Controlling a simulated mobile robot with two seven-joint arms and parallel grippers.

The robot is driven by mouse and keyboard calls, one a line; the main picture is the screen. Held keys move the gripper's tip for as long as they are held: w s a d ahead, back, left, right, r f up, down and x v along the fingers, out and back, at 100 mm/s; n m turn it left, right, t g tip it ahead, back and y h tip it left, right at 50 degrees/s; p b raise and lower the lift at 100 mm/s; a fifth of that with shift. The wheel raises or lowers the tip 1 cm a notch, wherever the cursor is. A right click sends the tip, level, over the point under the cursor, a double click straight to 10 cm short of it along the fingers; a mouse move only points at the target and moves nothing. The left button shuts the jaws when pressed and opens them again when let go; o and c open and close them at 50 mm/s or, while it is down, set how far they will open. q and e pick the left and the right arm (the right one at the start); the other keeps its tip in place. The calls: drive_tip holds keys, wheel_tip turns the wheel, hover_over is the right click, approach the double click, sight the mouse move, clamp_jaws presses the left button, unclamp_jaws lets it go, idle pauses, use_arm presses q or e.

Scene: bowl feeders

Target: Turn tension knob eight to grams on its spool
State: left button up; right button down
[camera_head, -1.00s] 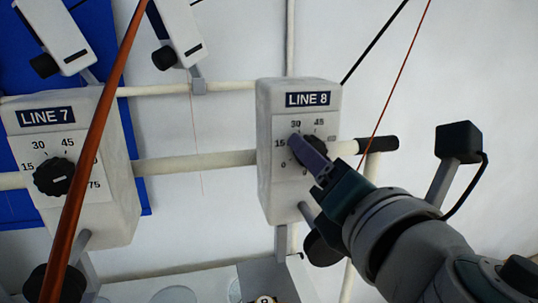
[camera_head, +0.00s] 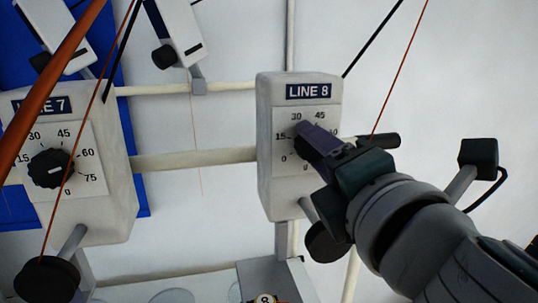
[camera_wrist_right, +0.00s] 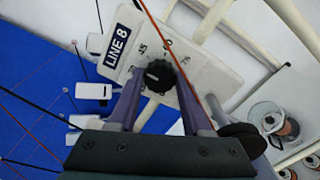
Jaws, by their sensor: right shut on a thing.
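The knob's pointer setting cannot be read clearly. My left gripper is not in view.
The Line 7 box (camera_head: 118,190) with its own black knob (camera_head: 51,168) stands to the left. Cream rails (camera_head: 195,160) join the boxes. Orange and black threads cross the view. A spool (camera_wrist_right: 287,128) shows at right in the right wrist view.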

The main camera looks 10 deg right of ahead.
drive_tip(key=m, duration=0.4)
drive_tip(key=shift+b, duration=0.4)
drive_tip(key=shift+m, duration=0.4)
drive_tip(key=shift+c, duration=1.7)
unclamp_jaws()
drive_tip(key=shift+s, duration=0.1)
